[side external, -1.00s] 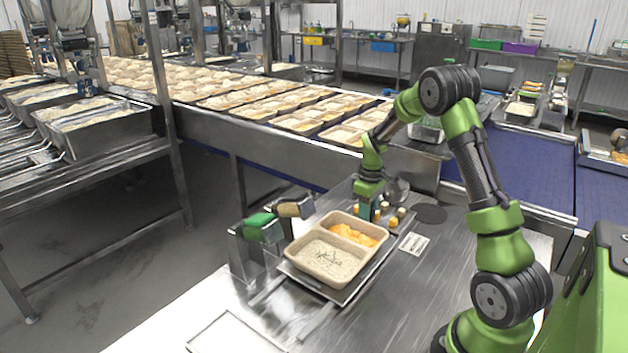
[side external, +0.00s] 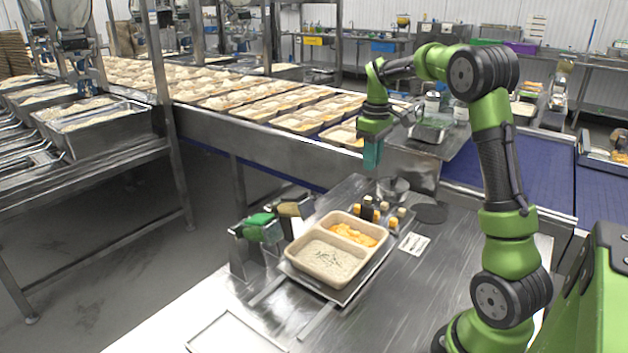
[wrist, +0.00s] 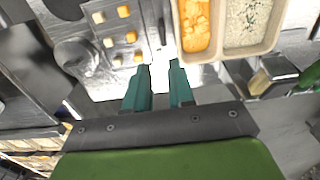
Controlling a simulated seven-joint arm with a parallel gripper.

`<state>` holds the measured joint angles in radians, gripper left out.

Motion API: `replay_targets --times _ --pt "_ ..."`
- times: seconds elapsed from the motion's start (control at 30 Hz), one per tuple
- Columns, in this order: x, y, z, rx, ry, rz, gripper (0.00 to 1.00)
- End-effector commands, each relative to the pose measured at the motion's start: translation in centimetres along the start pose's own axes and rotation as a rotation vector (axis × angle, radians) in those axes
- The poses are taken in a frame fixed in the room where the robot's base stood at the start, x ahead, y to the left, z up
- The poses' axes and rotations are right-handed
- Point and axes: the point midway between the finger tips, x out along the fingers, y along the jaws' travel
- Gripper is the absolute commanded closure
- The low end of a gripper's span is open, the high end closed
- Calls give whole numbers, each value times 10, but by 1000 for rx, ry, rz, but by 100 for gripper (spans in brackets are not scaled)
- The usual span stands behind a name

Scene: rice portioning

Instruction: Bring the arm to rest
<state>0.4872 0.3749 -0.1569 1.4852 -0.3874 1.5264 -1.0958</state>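A beige two-compartment tray (side external: 290,254) sits on a metal stand on the table. One compartment holds white rice with dark specks, the other an orange food. In the wrist view the tray (wrist: 216,50) lies at the upper right, beyond the fingers.
A label card (side external: 414,244) lies to the right. A conveyor with filled trays (side external: 300,122) runs behind. The table's front right is clear.

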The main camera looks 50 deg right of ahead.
Motion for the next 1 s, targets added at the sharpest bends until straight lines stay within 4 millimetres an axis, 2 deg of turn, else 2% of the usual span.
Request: replay_targets --times 0.5,0.63,0.67,0.87,1.0 --pt "-4 2 -1 44 7 9 77" --pt "9 -4 2 164 19 4 77" --pt "10 -9 4 197 30 2 77" --pt "-4 -75 15 362 155 -31 77" --pt "-17 -132 32 435 261 -76 77"
